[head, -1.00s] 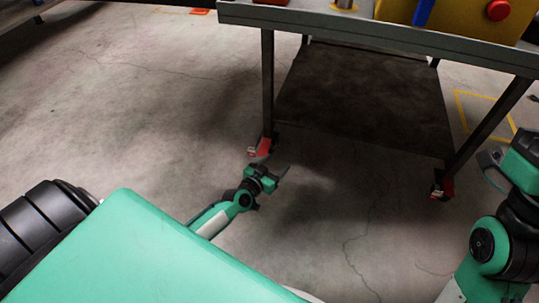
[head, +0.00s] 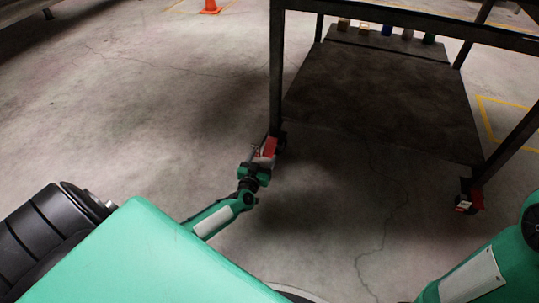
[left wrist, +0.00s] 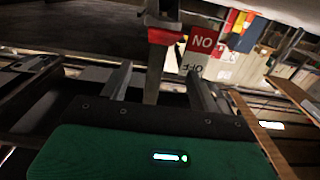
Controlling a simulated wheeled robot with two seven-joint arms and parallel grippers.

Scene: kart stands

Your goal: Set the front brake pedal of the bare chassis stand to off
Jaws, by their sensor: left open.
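The stand (head: 380,100) is a dark metal frame with a low shelf; its top is out of the head view. A red brake pedal (head: 269,146) sits at the caster of its near left leg. My left gripper (head: 261,157) is open right at this pedal; contact cannot be told. In the left wrist view, a red part (left wrist: 165,36) and a grey upright (left wrist: 152,88) show beyond and between the open fingers (left wrist: 158,85). Beside them are a red ON label (left wrist: 204,41) and a pale OFF label (left wrist: 193,67), both upside down. My right gripper is out of view.
Another caster with a red part (head: 467,202) is at the near right leg. Several small items (head: 385,32) stand at the back of the stand. An orange cone (head: 210,6) is far off. The floor left of the stand is clear.

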